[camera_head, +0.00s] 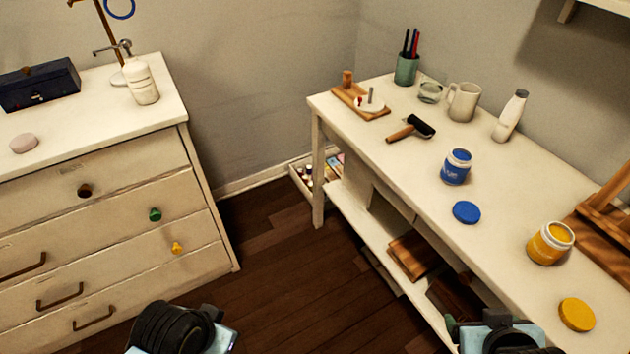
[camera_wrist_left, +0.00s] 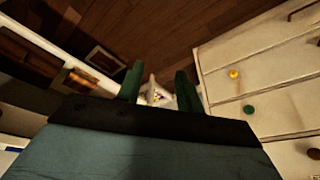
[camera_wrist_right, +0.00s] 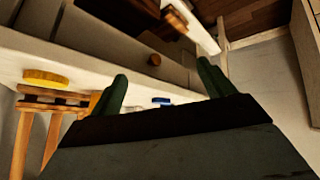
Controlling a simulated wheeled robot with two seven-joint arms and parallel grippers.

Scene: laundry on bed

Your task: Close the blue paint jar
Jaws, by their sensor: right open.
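The blue paint jar (camera_head: 456,167) stands upright and open on the white table, with blue paint visible at its top. The round blue lid (camera_head: 466,212) lies flat on the table just in front of the jar, apart from it. A blue disc edge, likely this lid, shows in the right wrist view (camera_wrist_right: 162,101). My right gripper (camera_wrist_right: 162,72) is open and empty, at the table's near side and away from the jar. My left gripper (camera_wrist_left: 158,76) has its fingers apart with nothing held, over the floor between dresser and table.
A yellow paint jar (camera_head: 550,243), its yellow lid (camera_head: 577,314) and a wooden easel (camera_head: 603,220) are at the table's right. The dresser (camera_head: 110,215) is at left.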

